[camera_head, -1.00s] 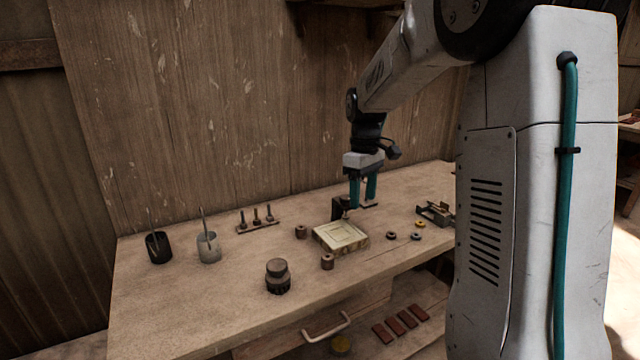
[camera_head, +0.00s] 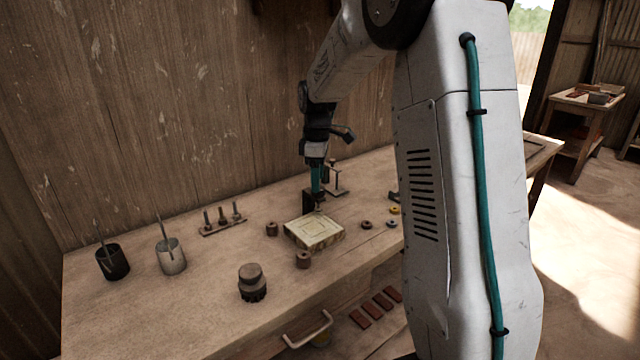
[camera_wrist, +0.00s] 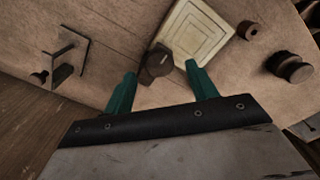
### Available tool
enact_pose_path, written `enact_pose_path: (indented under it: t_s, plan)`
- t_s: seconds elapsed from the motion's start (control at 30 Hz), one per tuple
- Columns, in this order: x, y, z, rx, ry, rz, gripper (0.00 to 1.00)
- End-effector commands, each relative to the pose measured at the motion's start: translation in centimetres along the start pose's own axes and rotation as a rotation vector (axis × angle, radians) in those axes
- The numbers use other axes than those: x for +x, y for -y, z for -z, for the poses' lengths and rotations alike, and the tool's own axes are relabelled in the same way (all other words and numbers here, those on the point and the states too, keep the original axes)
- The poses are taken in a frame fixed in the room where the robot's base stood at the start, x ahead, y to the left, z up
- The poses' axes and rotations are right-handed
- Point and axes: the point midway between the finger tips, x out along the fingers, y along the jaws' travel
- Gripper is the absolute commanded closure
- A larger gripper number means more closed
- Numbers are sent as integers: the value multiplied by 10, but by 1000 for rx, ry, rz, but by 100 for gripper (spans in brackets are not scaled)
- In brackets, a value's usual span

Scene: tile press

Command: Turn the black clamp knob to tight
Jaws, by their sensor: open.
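A dark block with a round, knob-like top (camera_wrist: 158,62) stands at the edge of the pale square tile mould (camera_wrist: 181,43). It looks like the black clamp knob, but its markings are too small to read. In the head view the dark block (camera_head: 308,200) stands just behind the mould (camera_head: 301,233). My gripper (camera_head: 317,191) points down just above the block. In the wrist view my gripper (camera_wrist: 161,72) is open, with one green finger on each side of the knob. I cannot tell whether either finger touches it.
A bracket-like fixture (camera_wrist: 68,47) with a small dark knob stands to the left in the wrist view. Small round pieces (camera_head: 303,260), a stacked dark cylinder (camera_head: 252,284), two cups (camera_head: 171,258) and a peg rack (camera_head: 222,222) stand on the bench.

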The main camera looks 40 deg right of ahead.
Motion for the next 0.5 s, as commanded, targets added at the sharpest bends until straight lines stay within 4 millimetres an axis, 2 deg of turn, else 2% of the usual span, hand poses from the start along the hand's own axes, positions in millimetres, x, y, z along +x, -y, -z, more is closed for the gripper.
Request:
enact_pose_path:
  t_s: [0.1,0.2,0.5]
  plan:
    - [15,0,-1,2,1,2,43]
    - [22,-1,-1,3,0,0,43]
    - [26,-2,-3,5,0,-1,43]
